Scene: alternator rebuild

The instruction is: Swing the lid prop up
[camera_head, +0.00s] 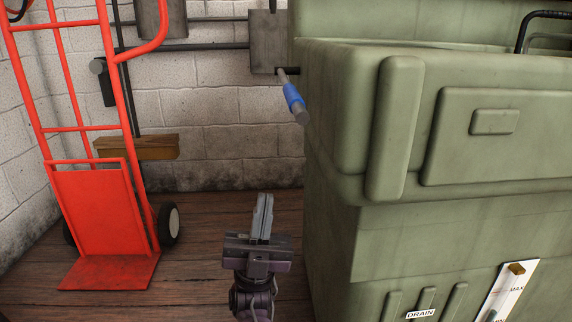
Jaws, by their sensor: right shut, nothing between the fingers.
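A rod with a blue grip (292,97), which looks like the lid prop, juts from the upper left side of the green machine (345,110). It slopes down and toward me, with a grey end below the blue band. My right gripper (264,203) points upward in the lower middle of the view, left of the machine. Its fingers are together and hold nothing. It is well below the rod and apart from it. My left gripper is not in view.
A red hand truck (92,210) stands at the left with a wooden piece (140,147) behind it. Grey boxes and conduit run along the block wall. A gauge plate (512,285) and a DRAIN label (421,313) are on the machine's front. Bare wooden floor (195,260) lies between truck and gripper.

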